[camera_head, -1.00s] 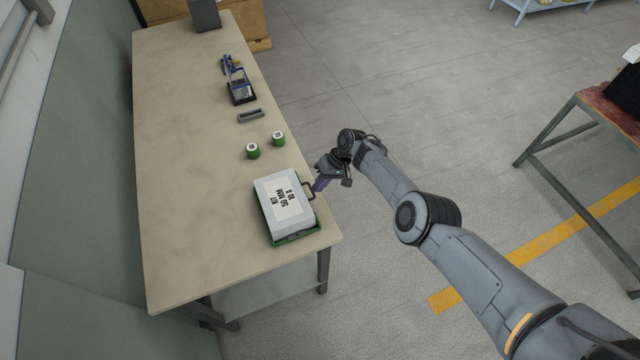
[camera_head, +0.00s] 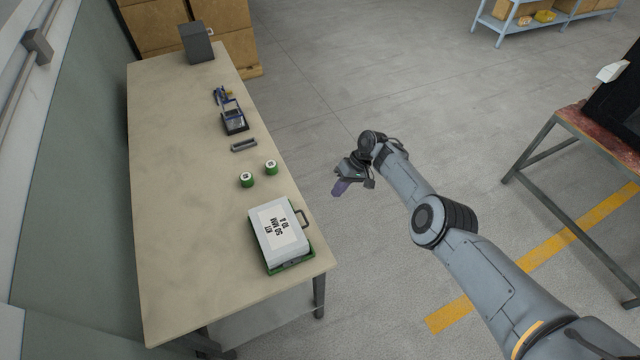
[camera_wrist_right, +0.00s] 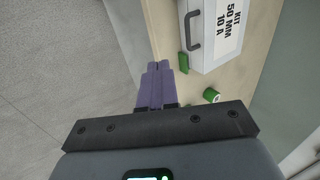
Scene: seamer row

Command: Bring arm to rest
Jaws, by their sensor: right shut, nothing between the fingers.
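My right gripper (camera_head: 340,188) is over the open floor, just off the right edge of the table (camera_head: 180,230). Its purple fingers are together and empty, and they also show closed in the right wrist view (camera_wrist_right: 158,70). The white kit case (camera_head: 279,232), labelled "KIT 50 MM 10 A", lies on a green tray (camera_head: 292,266) at the table's near right corner. The gripper is apart from the case handle (camera_head: 303,217). My left gripper is in neither view.
Two green-and-white cylinders (camera_head: 247,180) (camera_head: 271,167), a grey bar (camera_head: 244,145), a blue-and-black device (camera_head: 230,115) and a dark grey box (camera_head: 196,43) stand on the table. A red-topped table (camera_head: 590,118) is at right. The floor between the tables is clear.

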